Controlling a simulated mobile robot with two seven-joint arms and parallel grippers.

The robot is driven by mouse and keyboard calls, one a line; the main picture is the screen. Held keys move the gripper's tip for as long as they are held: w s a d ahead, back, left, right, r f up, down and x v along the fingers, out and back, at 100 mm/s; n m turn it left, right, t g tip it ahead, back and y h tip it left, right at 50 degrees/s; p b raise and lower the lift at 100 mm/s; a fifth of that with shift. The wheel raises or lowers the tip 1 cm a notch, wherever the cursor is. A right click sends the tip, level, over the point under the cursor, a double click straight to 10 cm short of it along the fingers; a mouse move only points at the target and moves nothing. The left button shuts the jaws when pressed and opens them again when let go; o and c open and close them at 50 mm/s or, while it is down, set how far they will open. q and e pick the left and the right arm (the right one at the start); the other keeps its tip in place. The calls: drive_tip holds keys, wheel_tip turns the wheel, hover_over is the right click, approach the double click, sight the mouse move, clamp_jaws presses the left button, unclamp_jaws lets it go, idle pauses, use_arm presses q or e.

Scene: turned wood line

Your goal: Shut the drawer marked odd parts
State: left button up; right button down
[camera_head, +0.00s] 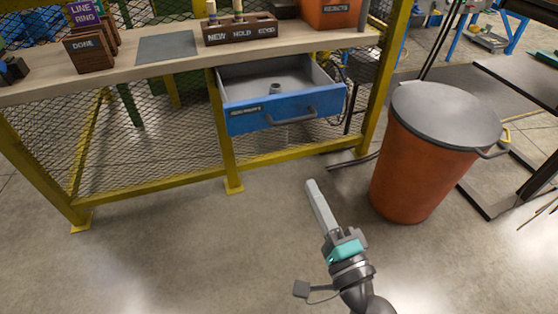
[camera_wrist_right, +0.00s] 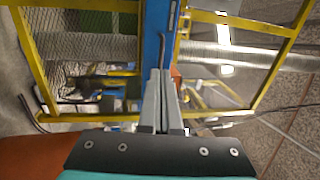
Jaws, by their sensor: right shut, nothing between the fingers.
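The blue drawer (camera_head: 250,121) hangs open under the bench, pulled out toward me. A small label sits on the left of its front, too small to read surely, and a dark handle (camera_head: 290,118) is on the right. A small grey round part (camera_head: 274,89) lies inside. My right gripper (camera_head: 311,184) is shut and empty, in front of and below the drawer in the picture, apart from it. In the right wrist view the shut fingers (camera_wrist_right: 160,75) point toward the blue drawer front (camera_wrist_right: 153,25) and its handle (camera_wrist_right: 163,48). My left gripper is not in view.
An orange bin (camera_head: 415,170) with a grey lid stands right of the drawer, near my right gripper. The wooden bench top (camera_head: 110,76) carries dark blocks and a labelled rack (camera_head: 240,32). Yellow frame posts flank the drawer. The floor in front is clear.

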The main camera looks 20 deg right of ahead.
approach(285, 124)
drive_tip(key=w, duration=0.4)
drive_tip(key=w+r, duration=0.1)
drive_tip(key=w, duration=0.1)
drive_tip(key=shift+w+a+p, duration=0.15)
drive_tip(key=shift+a+p, duration=0.1)
drive_tip(key=shift+p, duration=0.05)
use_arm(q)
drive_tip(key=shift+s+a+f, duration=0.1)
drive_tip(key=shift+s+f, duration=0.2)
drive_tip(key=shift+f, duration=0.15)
use_arm(e)
drive_tip(key=shift+w, duration=0.2)
drive_tip(key=shift+w, duration=0.15)
